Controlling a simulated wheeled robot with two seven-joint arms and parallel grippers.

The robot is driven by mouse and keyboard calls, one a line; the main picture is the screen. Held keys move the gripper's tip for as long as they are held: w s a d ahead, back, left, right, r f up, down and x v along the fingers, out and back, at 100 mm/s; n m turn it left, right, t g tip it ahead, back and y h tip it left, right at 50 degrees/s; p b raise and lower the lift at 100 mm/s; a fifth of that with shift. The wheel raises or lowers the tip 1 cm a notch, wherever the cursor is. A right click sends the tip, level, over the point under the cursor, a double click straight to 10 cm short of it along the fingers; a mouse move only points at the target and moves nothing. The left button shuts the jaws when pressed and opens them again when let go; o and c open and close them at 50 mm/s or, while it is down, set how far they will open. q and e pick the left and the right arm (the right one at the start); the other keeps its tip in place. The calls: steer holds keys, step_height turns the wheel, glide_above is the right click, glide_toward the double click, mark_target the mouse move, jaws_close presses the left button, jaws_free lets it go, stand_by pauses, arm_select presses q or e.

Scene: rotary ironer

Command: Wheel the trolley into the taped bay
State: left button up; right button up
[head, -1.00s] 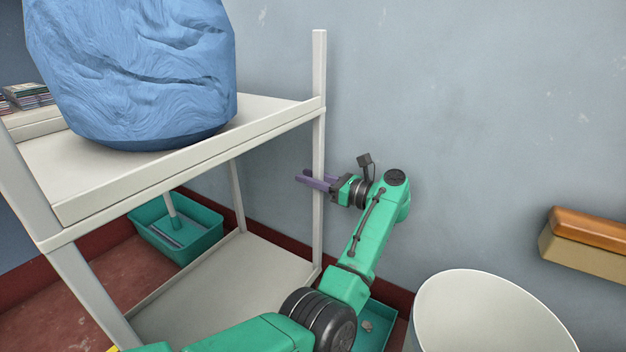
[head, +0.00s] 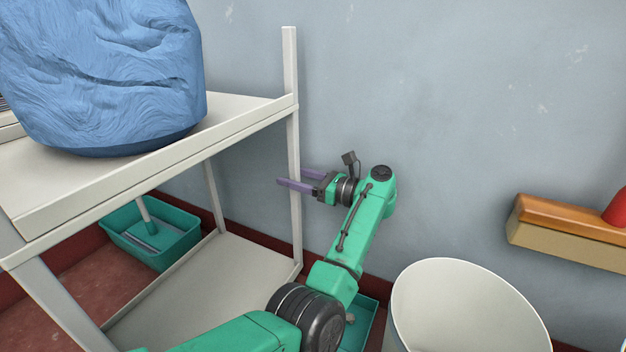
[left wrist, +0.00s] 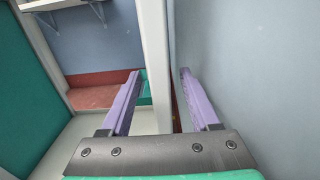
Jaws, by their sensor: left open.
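The trolley is a cream-white frame with an upper shelf (head: 150,188) and a lower shelf (head: 215,275). A large blue bundle (head: 105,75) sits on its upper shelf. My left gripper (head: 291,177) is open at the trolley's far right post (head: 291,80). The near finger crosses in front of the post, and the other finger is partly hidden behind it. In the left wrist view the post (left wrist: 155,60) stands between the two purple fingers, with no clear contact. The taped bay is not visible. My right gripper is out of view.
A blue-grey wall (head: 420,100) is close behind the trolley and my left gripper. A white round bin (head: 460,310) stands at the lower right. A teal tub (head: 150,245) is on the red floor beyond the frame. A wooden-topped block (head: 565,235) is at the right.

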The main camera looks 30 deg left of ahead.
arm_select(q)
steer(key=d, duration=0.6)
steer(key=shift+w+d+r, duration=0.1)
steer(key=shift+w+d, duration=0.05)
steer(key=shift+d, duration=0.2)
steer(key=d+b, duration=0.1)
steer(key=d, duration=0.1)
steer(key=shift+d+b, duration=0.3)
steer(key=shift+d, duration=0.1)
